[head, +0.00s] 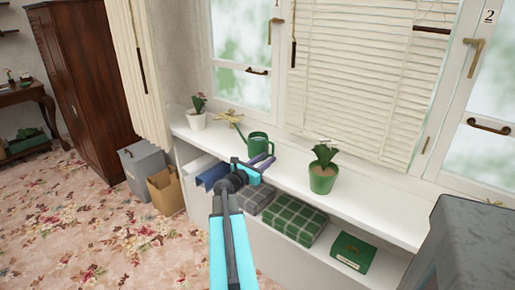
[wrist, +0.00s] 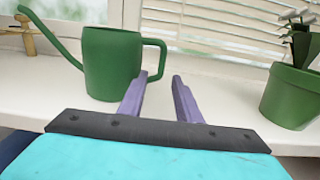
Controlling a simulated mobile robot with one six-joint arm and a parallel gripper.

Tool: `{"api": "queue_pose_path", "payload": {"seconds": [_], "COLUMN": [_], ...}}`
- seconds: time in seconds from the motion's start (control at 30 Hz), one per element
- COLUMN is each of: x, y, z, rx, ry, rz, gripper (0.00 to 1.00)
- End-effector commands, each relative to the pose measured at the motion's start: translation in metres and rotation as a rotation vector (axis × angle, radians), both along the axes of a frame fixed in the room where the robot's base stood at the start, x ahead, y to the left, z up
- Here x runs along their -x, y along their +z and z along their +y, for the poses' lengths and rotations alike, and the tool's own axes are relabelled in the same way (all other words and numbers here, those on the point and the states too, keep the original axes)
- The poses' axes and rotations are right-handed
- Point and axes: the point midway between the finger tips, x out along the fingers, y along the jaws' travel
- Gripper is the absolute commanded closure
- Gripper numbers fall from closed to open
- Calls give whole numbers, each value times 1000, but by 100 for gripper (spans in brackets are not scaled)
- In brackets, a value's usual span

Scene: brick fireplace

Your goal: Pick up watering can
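The green watering can (head: 259,144) stands upright on the white window sill shelf in the head view, with its spout to the left. In the wrist view the watering can (wrist: 110,62) is left of centre, its handle loop on the right side. My gripper (head: 262,162) is just in front of the can at sill height. In the wrist view my gripper (wrist: 161,76) has its two purple fingers apart with nothing between them. The left finger overlaps the area below the can's handle; I cannot tell whether it touches.
A green potted plant (head: 322,178) stands on the white sill (head: 290,172) to the right, and a white-potted plant (head: 197,118) to the left. A gold ornament (wrist: 27,38) stands by the spout. Folded blankets (head: 292,220) lie on the shelf below. Windows are behind.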

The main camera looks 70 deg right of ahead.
Motion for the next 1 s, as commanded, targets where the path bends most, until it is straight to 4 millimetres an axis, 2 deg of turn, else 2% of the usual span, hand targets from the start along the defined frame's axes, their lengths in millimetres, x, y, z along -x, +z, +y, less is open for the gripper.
{"api": "queue_pose_path", "payload": {"seconds": [0.27,0.7,1.0], "x": [1,12,14], "y": [0,3,2], "z": [-3,-43,-49], "rx": [0,0,0], "ry": [-1,0,1], "rz": [0,0,1], "gripper": [69,69,69]}}
